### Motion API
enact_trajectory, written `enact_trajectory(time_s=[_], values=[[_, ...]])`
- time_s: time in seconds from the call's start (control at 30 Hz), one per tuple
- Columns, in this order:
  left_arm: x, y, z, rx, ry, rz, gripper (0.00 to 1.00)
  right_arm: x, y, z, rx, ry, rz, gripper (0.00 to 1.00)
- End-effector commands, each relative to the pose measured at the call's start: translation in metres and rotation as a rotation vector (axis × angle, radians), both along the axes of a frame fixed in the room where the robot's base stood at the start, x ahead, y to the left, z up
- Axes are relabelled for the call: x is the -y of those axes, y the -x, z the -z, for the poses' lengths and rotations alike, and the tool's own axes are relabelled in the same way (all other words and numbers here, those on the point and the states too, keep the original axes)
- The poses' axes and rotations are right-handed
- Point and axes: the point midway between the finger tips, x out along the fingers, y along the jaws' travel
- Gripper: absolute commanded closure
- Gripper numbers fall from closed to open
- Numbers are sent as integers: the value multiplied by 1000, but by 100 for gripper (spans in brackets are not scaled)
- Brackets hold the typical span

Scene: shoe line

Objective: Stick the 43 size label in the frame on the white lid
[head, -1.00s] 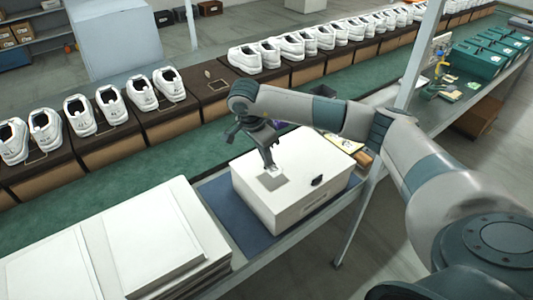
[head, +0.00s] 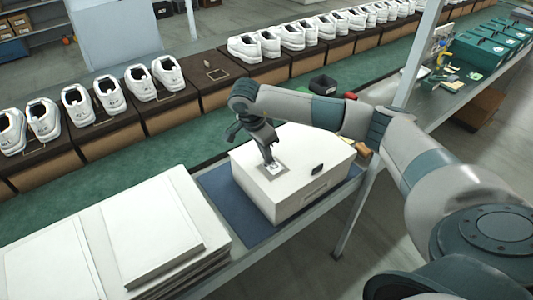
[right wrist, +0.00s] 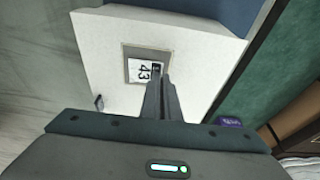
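The white box lid (head: 310,150) lies flat on a white box on the blue mat (head: 228,198). A square grey frame (head: 264,174) is marked on the lid; it also shows in the right wrist view (right wrist: 127,77). The white 43 label (right wrist: 140,71) lies within the frame's outline, its right part at my fingertips. My right gripper (head: 270,160) points down over the frame. Its fingers (right wrist: 161,75) are close together at the label's edge and look shut on it. Whether the label is fully flat on the lid is unclear. My left gripper is out of view.
Stacked white boards (head: 150,235) lie left of the box. Behind runs a green conveyor (head: 150,168) with white shoes on brown boxes. A dark open bin (head: 322,84) stands behind my right arm. Teal boxes (head: 480,62) stand at the far right.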

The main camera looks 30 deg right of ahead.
Motion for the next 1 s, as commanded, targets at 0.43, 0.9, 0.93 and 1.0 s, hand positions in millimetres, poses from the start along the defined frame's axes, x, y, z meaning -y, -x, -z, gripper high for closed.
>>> enact_trajectory(time_s=[0.43,0.9,0.93,1.0], values=[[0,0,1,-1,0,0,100,0,0,0,0,0,0,100],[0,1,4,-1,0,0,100,0,0,4,0,0,0,100],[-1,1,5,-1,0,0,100,0,0,5,0,0,0,100],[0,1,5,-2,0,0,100,0,0,5,0,0,0,100]])
